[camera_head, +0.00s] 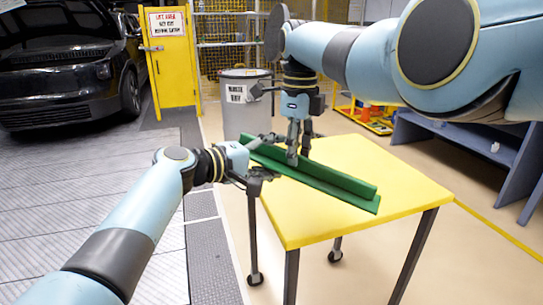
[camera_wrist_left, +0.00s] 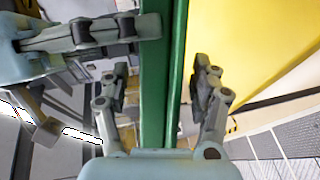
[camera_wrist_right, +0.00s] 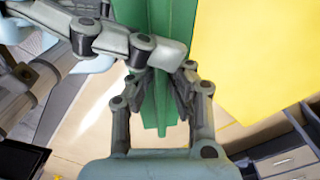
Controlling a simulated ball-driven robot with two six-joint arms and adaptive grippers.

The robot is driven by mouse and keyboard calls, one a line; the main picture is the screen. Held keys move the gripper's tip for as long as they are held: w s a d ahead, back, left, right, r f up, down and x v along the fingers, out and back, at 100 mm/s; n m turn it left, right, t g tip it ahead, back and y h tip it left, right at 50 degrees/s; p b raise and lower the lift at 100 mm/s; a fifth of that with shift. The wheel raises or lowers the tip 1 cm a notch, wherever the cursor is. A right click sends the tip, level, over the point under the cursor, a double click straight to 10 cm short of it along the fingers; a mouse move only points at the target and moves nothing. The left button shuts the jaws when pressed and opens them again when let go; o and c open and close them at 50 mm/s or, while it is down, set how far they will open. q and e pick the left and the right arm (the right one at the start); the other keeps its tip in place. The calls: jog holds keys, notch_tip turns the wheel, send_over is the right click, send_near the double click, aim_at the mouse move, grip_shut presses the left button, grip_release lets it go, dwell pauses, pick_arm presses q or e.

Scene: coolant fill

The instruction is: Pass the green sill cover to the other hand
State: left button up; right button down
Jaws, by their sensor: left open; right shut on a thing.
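The green sill cover (camera_head: 320,178) is a long ridged strip, held slanting over the yellow table; I cannot tell whether it touches the top. My right gripper (camera_head: 298,147) comes down from above and is shut on its raised ridge; in the right wrist view the fingers (camera_wrist_right: 168,92) close on the cover (camera_wrist_right: 160,25). A right gripper finger shows at upper left there.
The yellow table (camera_head: 390,165) is otherwise bare. A grey bin (camera_head: 243,105) stands behind it, left of the right gripper.

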pick_arm(q)
grip_shut()
pick_arm(e)
jog(key=c, duration=1.2)
grip_release()
